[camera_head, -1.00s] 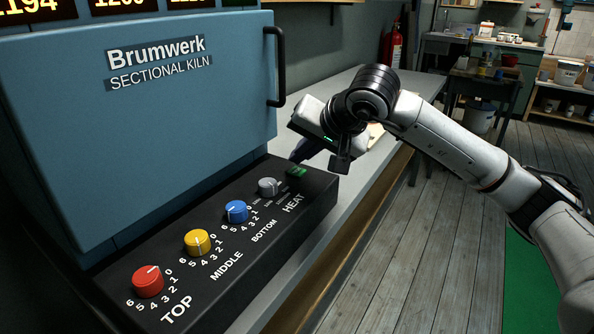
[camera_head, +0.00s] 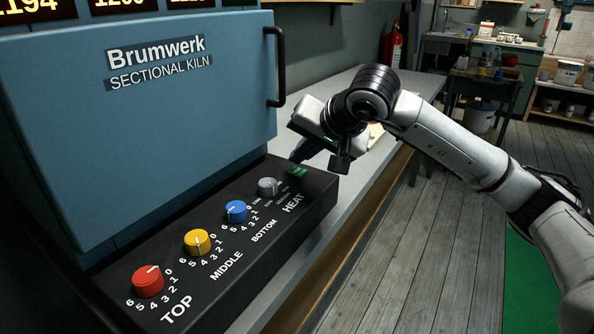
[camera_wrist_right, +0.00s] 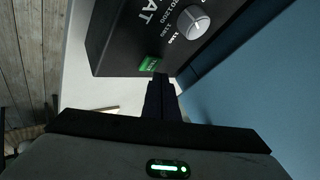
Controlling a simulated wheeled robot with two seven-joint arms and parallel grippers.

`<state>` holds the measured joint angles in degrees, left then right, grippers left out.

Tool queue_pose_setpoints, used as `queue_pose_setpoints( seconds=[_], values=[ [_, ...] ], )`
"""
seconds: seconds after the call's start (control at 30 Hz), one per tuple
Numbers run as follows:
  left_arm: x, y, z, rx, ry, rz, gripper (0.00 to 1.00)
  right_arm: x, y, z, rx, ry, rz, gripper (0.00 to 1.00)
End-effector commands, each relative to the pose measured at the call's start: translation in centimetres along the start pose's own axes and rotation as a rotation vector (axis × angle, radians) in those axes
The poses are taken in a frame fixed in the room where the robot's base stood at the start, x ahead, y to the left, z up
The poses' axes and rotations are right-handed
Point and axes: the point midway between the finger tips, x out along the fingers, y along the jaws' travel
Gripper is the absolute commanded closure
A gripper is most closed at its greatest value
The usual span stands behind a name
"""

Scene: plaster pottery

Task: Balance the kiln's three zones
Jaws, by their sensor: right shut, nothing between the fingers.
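The blue kiln (camera_head: 160,130) stands at left, door closed. On its black control box (camera_head: 215,290) are a red TOP knob (camera_head: 148,282), a yellow MIDDLE knob (camera_head: 197,243), a blue BOTTOM knob (camera_head: 237,212) and a grey knob (camera_head: 268,187). The grey knob also shows in the wrist view (camera_wrist_right: 194,24). A green switch (camera_head: 298,171) by the HEAT label looks lit; it shows in the wrist view too (camera_wrist_right: 150,64). My right gripper (camera_head: 294,160) is shut and empty, its tips at or very near the switch; contact is unclear. My left gripper is out of view.
A black door handle (camera_head: 277,68) projects near my right wrist. The grey bench (camera_head: 357,95) runs back to the right. The wooden floor (camera_head: 385,265) is open at right.

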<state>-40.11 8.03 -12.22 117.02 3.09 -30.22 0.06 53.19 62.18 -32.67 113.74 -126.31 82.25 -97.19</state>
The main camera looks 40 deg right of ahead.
Motion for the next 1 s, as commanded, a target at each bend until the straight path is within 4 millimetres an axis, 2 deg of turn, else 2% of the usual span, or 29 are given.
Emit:
queue_pose_setpoints(
  seconds=[1.0],
  values=[
    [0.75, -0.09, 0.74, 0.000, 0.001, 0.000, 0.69, 0.91, 0.68, 0.65, 0.000, 0.000, 0.000, 1.00]
  ],
)
